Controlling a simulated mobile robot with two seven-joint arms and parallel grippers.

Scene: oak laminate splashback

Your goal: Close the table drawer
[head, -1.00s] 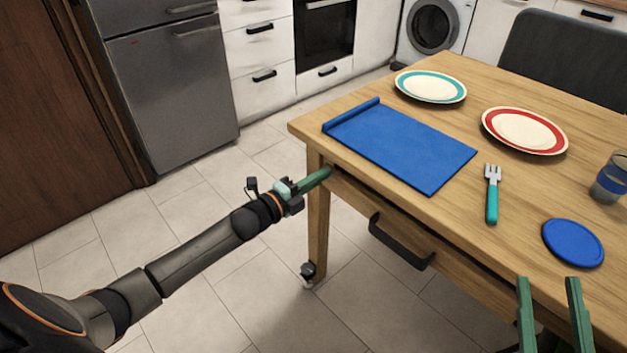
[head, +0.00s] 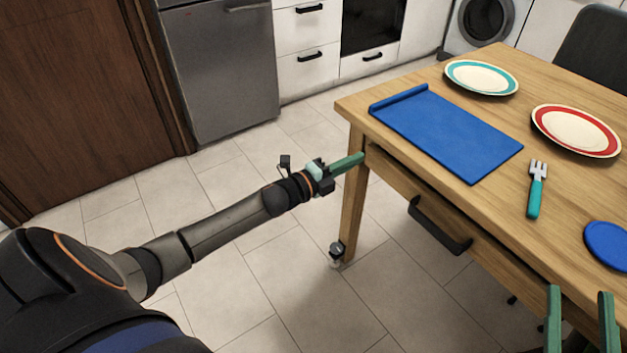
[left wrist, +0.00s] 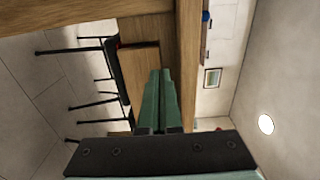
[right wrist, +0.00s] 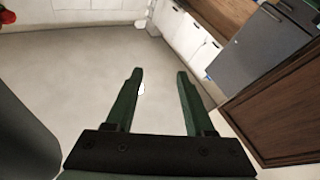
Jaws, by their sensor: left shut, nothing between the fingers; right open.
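The wooden table (head: 567,190) stands at the right of the head view. Its drawer (head: 392,177) is under the near edge of the top and has a black bar handle (head: 438,228). A dark gap shows between the top and the drawer front; how far out the drawer stands is hard to tell. My left gripper (head: 360,158) is shut and empty, its tips at the drawer's left end by the table leg; I cannot tell if they touch. Its shut fingers also show in the left wrist view (left wrist: 160,75). My right gripper (head: 581,292) is open and empty in front of the table's near side.
On the tabletop lie a blue mat (head: 445,133), a teal-rimmed plate (head: 481,77), a red-rimmed plate (head: 575,131), a fork (head: 536,190) and a blue disc (head: 608,245). A grey chair (head: 597,45) stands behind. The tiled floor (head: 235,255) left of the table is clear.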

